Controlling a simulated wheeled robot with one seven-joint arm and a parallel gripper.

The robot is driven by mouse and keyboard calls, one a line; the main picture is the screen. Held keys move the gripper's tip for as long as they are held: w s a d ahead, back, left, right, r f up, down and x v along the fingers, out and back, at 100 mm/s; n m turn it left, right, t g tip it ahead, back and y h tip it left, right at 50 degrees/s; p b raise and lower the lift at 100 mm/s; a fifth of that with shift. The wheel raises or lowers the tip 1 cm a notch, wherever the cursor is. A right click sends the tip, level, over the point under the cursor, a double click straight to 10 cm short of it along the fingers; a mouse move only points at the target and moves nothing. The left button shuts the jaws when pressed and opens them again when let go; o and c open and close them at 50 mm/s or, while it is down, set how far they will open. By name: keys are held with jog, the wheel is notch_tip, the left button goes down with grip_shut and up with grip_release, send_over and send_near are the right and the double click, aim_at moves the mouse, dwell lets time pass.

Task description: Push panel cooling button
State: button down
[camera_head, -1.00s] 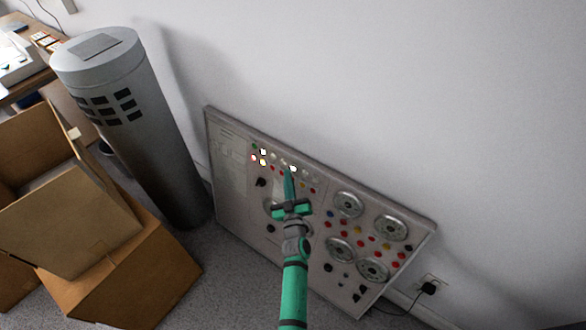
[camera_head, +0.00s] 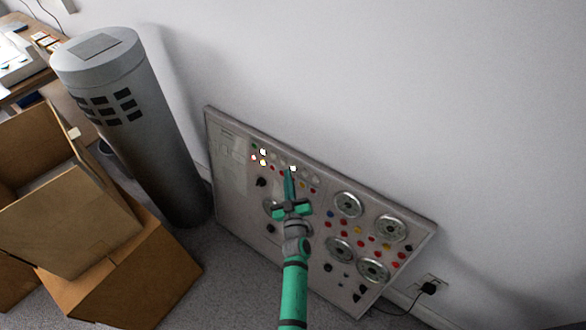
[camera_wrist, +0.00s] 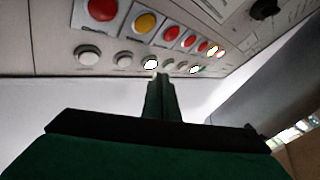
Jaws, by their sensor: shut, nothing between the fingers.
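The control panel (camera_head: 232,190) leans against the wall, with dials, coloured buttons and lamps. My green gripper (camera_head: 289,172) is shut and empty, its tips at the upper row of round buttons. In the wrist view my fingertips (camera_wrist: 159,78) are close to a lit white button (camera_wrist: 151,64); I cannot tell whether they touch it. The lit button also shows in the head view (camera_head: 293,168), just above the tips. Unlit white buttons (camera_wrist: 88,54) lie to its left, and red and yellow buttons (camera_wrist: 146,23) form a neighbouring row. I cannot read which button is for cooling.
A grey cylinder (camera_head: 150,130) stands left of the panel. Open cardboard boxes (camera_head: 120,275) are at the lower left. A wall socket with a plug (camera_head: 428,288) is right of the panel. The wall above the panel is clear.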

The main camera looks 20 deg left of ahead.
jog(key=shift+w, duration=0.1)
jog(key=shift+w+d+f, duration=0.1)
jog(key=shift+w+d, duration=0.05)
jog(key=shift+w, duration=0.15)
jog(key=shift+w+d, duration=0.15)
jog(key=shift+w, duration=0.2)
dwell(1.0)
jog(key=shift+s+a, duration=0.25)
jog(key=shift+s, duration=0.5)
jog(key=shift+s+a+r, duration=0.2)
jog(key=shift+s+a, duration=0.1)
jog(key=shift+s, duration=0.45)
jog(key=shift+s+a+r, duration=0.2)
jog(key=shift+s+a, duration=0.05)
jog(key=shift+s, duration=0.55)
jog(key=shift+s+a+r, duration=0.2)
jog(key=shift+s+a, duration=0.1)
jog(key=shift+s, duration=0.45)
